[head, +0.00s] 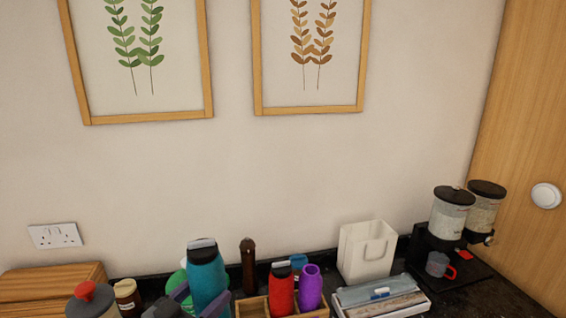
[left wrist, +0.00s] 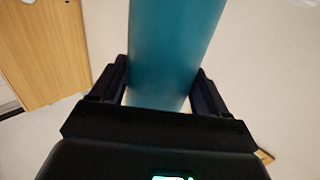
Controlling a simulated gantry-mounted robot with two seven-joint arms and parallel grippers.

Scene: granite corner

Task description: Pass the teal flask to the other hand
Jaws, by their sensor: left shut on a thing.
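The teal flask (head: 207,276) with a grey-and-white cap stands upright at the bottom of the head view, left of centre. My left gripper (head: 197,301) is shut on it, with dark fingers on either side of its body. In the left wrist view the teal body (left wrist: 174,45) fills the space between the fingers of my left gripper (left wrist: 163,88). The flask's lower end is cut off by the head view's bottom edge, so I cannot tell its height above the counter. My right gripper is in neither view.
A wooden crate (head: 255,308) holds a red flask (head: 281,290) and a purple flask (head: 310,288), close right of the teal one. A jar (head: 128,297) stands left.

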